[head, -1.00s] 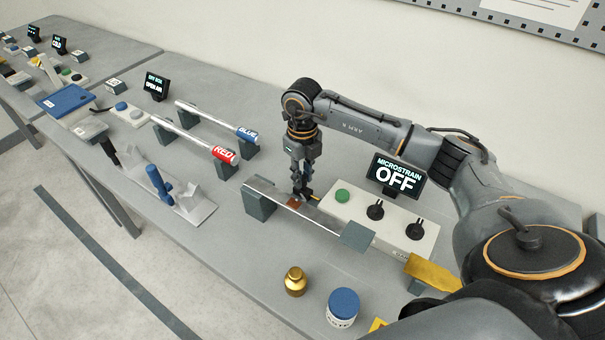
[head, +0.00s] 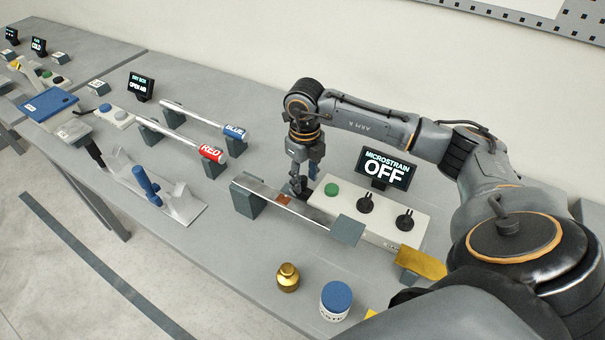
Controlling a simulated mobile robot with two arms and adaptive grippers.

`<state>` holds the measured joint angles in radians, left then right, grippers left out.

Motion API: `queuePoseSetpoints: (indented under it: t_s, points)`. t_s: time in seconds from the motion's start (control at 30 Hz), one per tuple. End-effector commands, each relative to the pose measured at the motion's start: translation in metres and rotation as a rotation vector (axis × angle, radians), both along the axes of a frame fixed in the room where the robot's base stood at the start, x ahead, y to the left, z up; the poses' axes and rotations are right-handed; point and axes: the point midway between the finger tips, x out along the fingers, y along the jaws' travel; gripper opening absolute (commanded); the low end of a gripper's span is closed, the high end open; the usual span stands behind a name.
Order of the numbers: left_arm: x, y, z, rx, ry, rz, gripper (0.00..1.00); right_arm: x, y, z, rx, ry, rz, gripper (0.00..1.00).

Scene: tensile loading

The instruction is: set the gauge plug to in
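My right gripper (head: 298,188) points down between the grey metal beam (head: 318,216) and the left end of the white control box (head: 375,217). Its fingers are small and dark, and their gap cannot be made out. The beam carries an orange-brown patch (head: 284,199), just left of the fingertips. I cannot make out a separate gauge plug; the fingers cover the spot beside the box's left end. The box has a green button (head: 331,189) and two black knobs (head: 365,204). The display (head: 386,168) behind it reads MICROSTRAIN OFF. My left gripper is out of view.
A brass weight (head: 288,278) and a blue-topped jar (head: 336,300) stand in front of the beam. Rods labelled RED (head: 188,131) and BLUE (head: 205,118) rest on supports to the left. A blue-handled fixture (head: 146,185) stands near the front edge.

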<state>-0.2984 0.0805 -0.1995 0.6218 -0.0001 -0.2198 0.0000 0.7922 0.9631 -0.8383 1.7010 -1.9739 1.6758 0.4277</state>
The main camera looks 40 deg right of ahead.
Motion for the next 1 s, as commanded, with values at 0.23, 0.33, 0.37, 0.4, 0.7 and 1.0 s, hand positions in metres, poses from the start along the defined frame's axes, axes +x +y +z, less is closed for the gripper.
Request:
queuePoseSetpoints:
  t_s: [0.23, 0.33, 0.37, 0.4, 0.7, 1.0]
  points:
    - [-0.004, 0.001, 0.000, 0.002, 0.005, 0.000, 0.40, 0.001, 0.000, 0.001, 0.002, -0.004, 0.000, 0.43]
    - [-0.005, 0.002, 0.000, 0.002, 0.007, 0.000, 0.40, 0.002, 0.000, 0.006, 0.002, -0.006, 0.000, 0.43]
    - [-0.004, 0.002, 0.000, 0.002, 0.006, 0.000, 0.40, 0.002, 0.000, 0.009, 0.003, -0.007, 0.000, 0.43]
    - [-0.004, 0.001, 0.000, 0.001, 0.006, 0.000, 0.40, 0.002, 0.000, 0.015, 0.003, -0.008, 0.000, 0.43]
    - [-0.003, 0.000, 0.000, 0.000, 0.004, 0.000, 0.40, 0.002, 0.000, 0.077, 0.001, -0.011, 0.000, 0.43]
    - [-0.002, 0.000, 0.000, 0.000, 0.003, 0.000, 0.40, 0.000, -0.001, 0.117, 0.002, -0.005, -0.002, 0.43]
